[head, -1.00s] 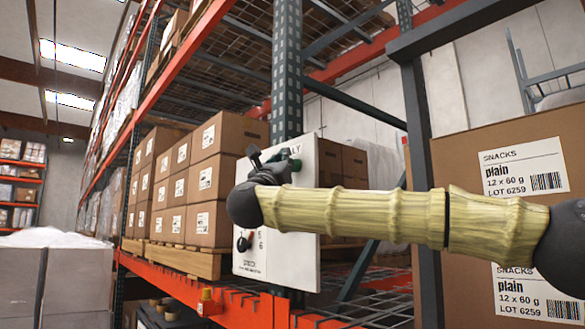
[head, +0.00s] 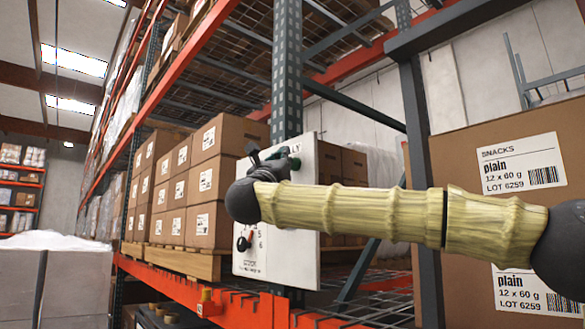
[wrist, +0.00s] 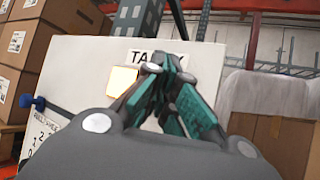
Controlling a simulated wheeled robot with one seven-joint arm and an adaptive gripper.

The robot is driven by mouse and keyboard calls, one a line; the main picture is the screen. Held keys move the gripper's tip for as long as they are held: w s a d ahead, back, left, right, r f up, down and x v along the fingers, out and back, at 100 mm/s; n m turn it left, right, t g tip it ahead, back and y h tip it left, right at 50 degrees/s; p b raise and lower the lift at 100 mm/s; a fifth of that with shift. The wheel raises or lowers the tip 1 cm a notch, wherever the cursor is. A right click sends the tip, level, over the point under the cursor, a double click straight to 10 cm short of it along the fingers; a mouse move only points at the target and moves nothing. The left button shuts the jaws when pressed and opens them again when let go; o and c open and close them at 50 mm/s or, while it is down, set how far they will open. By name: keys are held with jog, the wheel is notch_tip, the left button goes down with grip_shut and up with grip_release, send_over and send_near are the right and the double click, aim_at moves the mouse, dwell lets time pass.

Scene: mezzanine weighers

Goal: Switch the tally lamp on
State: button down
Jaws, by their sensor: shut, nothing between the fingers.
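A white panel (head: 305,215) is fixed to the dark green rack post. In the wrist view the panel (wrist: 75,65) has a partly hidden label (wrist: 145,57) beginning "TA", and just below it a square lamp (wrist: 122,81) with a bright cream face and orange edge; it looks lit. My gripper (wrist: 160,70), with teal and grey fingers, is shut and empty in front of the panel, right of the lamp's face. It covers part of the label and whatever lies behind the fingers. Contact with the panel cannot be told. In the head view my gripper (head: 272,155) is partly hidden by my arm.
A knob (head: 243,240) with numbers beside it sits low on the panel. A blue knob (wrist: 38,103) shows at the wrist view's left. Stacked brown cartons (head: 205,180) stand behind on an orange rack beam (head: 170,285). Large snack cartons (head: 500,215) stand at right.

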jog(key=shift+a, duration=0.1)
jog(key=shift+s+a+b, duration=0.9)
jog(key=shift+a+b, duration=0.05)
jog(key=shift+a, duration=0.25)
jog(key=shift+s+a+b, duration=0.85)
jog(key=shift+a+b, duration=0.1)
jog(key=shift+a, duration=0.25)
jog(key=shift+d, duration=0.1)
dwell(0.8)
